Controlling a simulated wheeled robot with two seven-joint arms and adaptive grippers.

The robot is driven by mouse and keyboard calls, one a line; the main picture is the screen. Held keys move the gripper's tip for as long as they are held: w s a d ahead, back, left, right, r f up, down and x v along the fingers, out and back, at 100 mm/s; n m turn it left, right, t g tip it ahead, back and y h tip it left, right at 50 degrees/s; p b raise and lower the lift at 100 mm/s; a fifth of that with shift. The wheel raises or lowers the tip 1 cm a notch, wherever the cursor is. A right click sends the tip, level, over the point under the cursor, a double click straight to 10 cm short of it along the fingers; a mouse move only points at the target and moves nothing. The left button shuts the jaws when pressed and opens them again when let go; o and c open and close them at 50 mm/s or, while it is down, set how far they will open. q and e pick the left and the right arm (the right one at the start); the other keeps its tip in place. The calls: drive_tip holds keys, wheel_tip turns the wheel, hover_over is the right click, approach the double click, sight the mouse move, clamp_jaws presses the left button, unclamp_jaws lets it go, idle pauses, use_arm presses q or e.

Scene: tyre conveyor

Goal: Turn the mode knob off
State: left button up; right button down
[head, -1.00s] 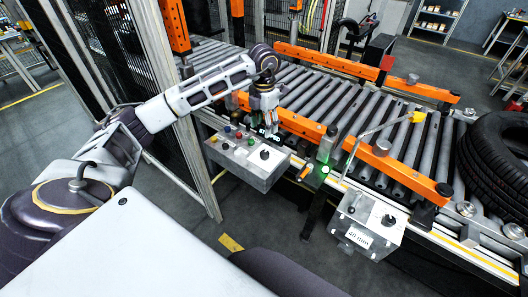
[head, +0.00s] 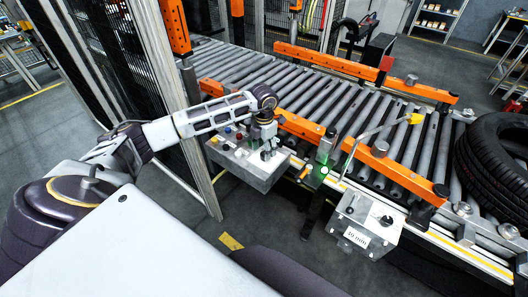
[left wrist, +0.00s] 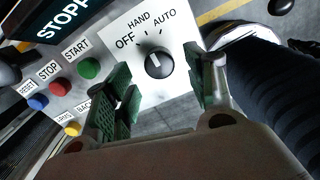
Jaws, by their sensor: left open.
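The mode knob (left wrist: 159,64) is black and round with a white pointer mark. It sits on a white plate (left wrist: 180,35) labelled OFF, HAND and AUTO. The mark points roughly upward in the left wrist view, and I cannot tell exactly which label it meets. My left gripper (left wrist: 162,88) is open, its green-padded fingers on either side of the knob's near side, apart from it in the picture. In the head view, my left gripper (head: 267,147) is over the right part of the grey control box (head: 262,176), hiding most of the knob. My right gripper is out of view.
Green (left wrist: 89,68), blue (left wrist: 38,102), red (left wrist: 60,87) and yellow (left wrist: 73,129) buttons lie left of the knob. Behind the box runs a roller conveyor (head: 330,95) with orange rails. A second box (head: 364,222) and a tyre (head: 497,160) are to the right.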

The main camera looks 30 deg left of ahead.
use_arm(q)
drive_tip(key=shift+f, duration=1.35)
drive_tip(key=shift+c, duration=0.3)
drive_tip(key=c, duration=1)
